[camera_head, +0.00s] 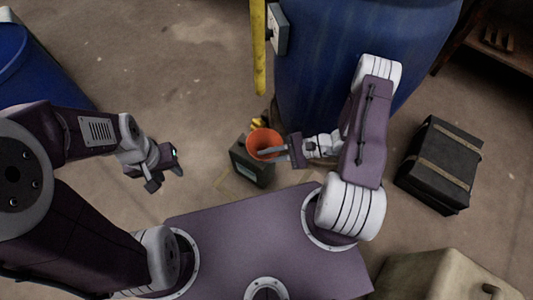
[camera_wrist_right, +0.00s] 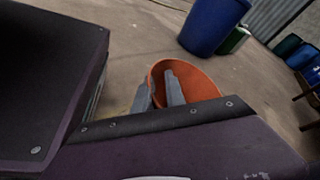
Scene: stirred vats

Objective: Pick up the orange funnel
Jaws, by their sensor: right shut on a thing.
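The orange funnel (camera_head: 263,141) is in the middle of the head view, in front of the large blue vat and above a dark green canister. My right gripper (camera_head: 271,152) is shut on the funnel, with its fingers over the funnel's opening. In the right wrist view the funnel (camera_wrist_right: 200,84) shows its wide mouth, with the two grey fingers (camera_wrist_right: 158,88) at its left part. The funnel's lower end is hidden. My left gripper (camera_head: 168,178) is empty over bare floor at the left; I cannot tell how far its fingers are apart.
The blue vat (camera_head: 330,65) stands behind my right arm, with a yellow post (camera_head: 258,50) beside it. The dark green canister (camera_head: 250,172) is close below the funnel. A black case (camera_head: 440,165) lies at the right. Floor between the left gripper and canister is clear.

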